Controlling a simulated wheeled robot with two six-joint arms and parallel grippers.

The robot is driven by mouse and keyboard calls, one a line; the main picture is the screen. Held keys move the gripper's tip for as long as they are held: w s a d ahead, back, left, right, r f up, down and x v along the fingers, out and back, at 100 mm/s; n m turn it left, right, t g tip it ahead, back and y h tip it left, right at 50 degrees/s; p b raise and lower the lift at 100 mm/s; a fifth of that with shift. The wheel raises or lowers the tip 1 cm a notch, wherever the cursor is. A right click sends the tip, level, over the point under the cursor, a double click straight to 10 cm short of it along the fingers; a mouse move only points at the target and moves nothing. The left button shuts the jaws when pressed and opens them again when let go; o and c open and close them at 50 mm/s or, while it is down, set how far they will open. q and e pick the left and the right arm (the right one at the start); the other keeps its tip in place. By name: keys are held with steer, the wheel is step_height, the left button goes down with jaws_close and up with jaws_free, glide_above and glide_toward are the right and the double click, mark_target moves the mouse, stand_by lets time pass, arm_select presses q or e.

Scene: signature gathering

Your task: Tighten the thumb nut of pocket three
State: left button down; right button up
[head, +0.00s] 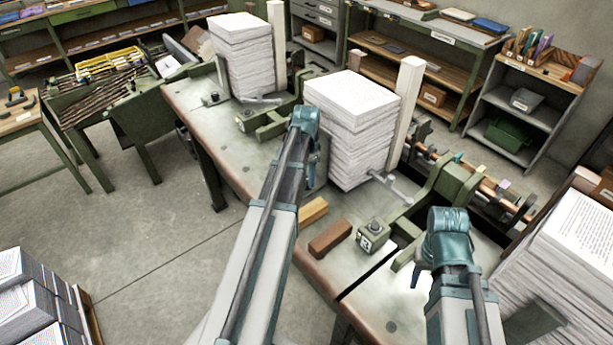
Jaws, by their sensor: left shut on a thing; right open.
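A knob like a thumb nut (375,226) sits on a small green block with a numbered tag (366,243) at the table's front; I cannot read the number surely. My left gripper (316,160) is by the left side of the middle paper stack (355,125). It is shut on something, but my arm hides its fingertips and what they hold. My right gripper (418,270) is open and points down, right of the knob and apart from it. The middle stack stands upright against a pale post (405,105).
The long metal-topped table (245,165) carries another paper stack (243,55) farther back, and a third (570,245) is at the right. Two wooden blocks, one light (313,211) and one brown (330,238), lie near the front edge. Green clamp frames (445,185) stand by the stacks.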

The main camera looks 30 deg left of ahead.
arm_select(q)
steer(key=shift+c, duration=1.8)
jaws_free()
steer(key=shift+r, duration=0.15)
arm_select(e)
steer(key=shift+r, duration=0.1)
arm_select(q)
step_height(320, 180, up, 14)
steer(key=p, duration=1.3)
steer(key=shift+f+p, duration=0.2)
steer(key=shift+p, duration=0.2)
arm_select(e)
step_height(320, 180, up, 14)
steer(key=shift+f, duration=0.2)
